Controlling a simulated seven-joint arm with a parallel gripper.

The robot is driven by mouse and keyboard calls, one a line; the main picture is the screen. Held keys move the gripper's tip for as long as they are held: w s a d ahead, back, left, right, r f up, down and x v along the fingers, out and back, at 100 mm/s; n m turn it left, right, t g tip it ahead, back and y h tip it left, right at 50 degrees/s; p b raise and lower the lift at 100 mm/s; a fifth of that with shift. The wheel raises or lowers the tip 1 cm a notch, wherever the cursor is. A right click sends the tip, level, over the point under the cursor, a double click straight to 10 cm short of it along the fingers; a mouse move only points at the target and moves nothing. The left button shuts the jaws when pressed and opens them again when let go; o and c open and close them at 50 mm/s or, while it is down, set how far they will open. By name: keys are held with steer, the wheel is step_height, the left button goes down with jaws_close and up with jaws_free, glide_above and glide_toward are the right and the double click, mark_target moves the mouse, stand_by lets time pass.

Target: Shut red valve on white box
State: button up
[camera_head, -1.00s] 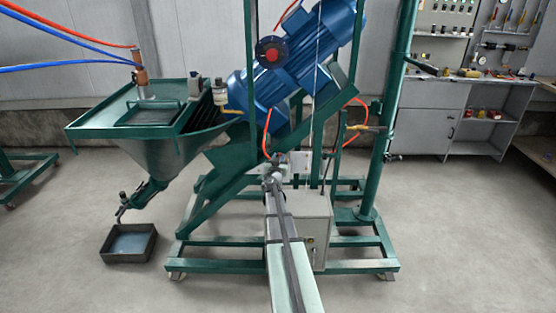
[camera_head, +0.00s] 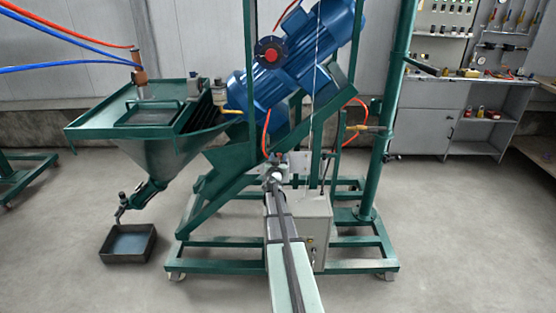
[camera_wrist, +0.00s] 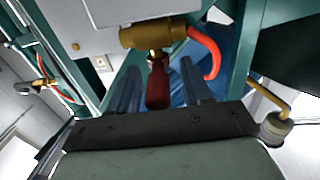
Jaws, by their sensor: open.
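In the wrist view the red valve handle (camera_wrist: 157,88) hangs down from a brass valve body (camera_wrist: 150,37). The valve sits at the lower edge of the white box (camera_wrist: 115,10). My gripper (camera_wrist: 159,66) is open, with one finger on each side of the red handle. Whether either finger touches it I cannot tell. In the head view my gripper (camera_head: 274,163) is small, in front of the white box (camera_head: 301,161), and the handle cannot be made out there.
An orange hose (camera_wrist: 207,50) leaves the valve to the right. Green frame posts (camera_head: 381,150) and a blue motor (camera_head: 290,70) surround the box. A pale cabinet (camera_head: 314,225) stands below on the frame. A hopper (camera_head: 165,155) is at left.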

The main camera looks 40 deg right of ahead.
steer(key=shift+s, duration=0.1)
steer(key=v, duration=1.3)
steer(key=shift+a, duration=0.35)
steer(key=shift+s, duration=0.15)
